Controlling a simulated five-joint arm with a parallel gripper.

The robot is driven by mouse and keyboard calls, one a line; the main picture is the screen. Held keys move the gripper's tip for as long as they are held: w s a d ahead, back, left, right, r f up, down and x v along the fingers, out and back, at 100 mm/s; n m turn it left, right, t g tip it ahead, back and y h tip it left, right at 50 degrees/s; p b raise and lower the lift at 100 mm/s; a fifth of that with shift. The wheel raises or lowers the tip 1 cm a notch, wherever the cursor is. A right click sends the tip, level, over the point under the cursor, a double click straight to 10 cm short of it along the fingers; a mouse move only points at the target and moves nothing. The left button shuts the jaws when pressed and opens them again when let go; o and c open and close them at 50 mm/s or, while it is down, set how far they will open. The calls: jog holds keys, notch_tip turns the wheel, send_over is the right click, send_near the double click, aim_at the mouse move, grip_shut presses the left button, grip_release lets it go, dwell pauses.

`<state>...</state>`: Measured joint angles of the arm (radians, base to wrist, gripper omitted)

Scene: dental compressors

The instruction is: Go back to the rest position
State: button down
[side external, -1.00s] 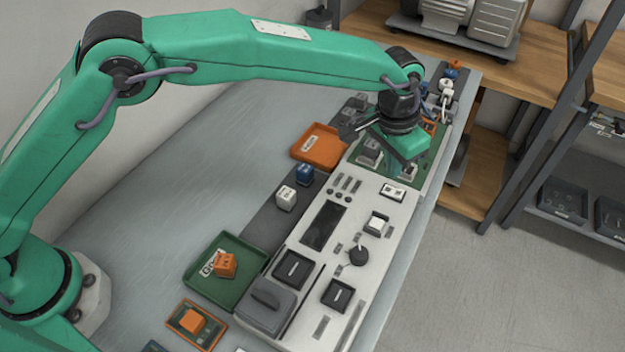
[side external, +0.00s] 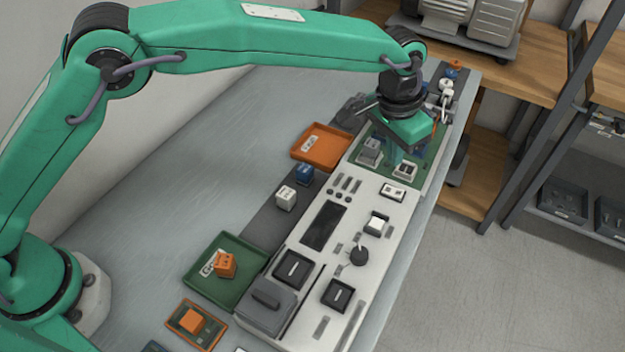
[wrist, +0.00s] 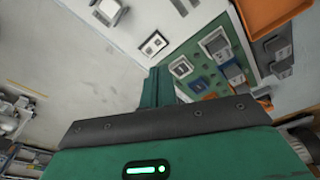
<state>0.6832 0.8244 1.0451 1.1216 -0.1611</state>
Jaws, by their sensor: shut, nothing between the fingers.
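My gripper (side external: 397,158) is above the green board (side external: 434,160) at the far end of the white panel, with its fingers together and pointing down. I see nothing held between them. A grey block (side external: 370,150) and a white-framed piece (side external: 404,170) stand on the board just below and beside the fingers. In the wrist view my gripper (wrist: 157,85) shows as narrow green fingers, with the green board (wrist: 215,85) to their right. The fingers hide part of the board. I cannot tell the exact gap between fingertips and board.
An orange tray (side external: 300,158) lies left of the board. A green tray (side external: 205,290) holding an orange block (side external: 225,264) lies nearer my base. The white panel (side external: 362,205) carries several low parts. The grey table left of the trays is clear.

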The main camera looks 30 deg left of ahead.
jog(key=s+a+r+n+t, duration=0.1)
jog(key=s+a+r, duration=0.2)
jog(key=a+r, duration=0.7)
jog(key=s+a+r+n+t, duration=0.1)
jog(key=s+a+r+n, duration=0.3)
jog(key=a, duration=0.9)
jog(key=s+a+f+n+t+y, duration=0.1)
jog(key=s+a+f+t, duration=0.1)
jog(key=s+a, duration=1.5)
jog(key=shift+s, duration=1.35)
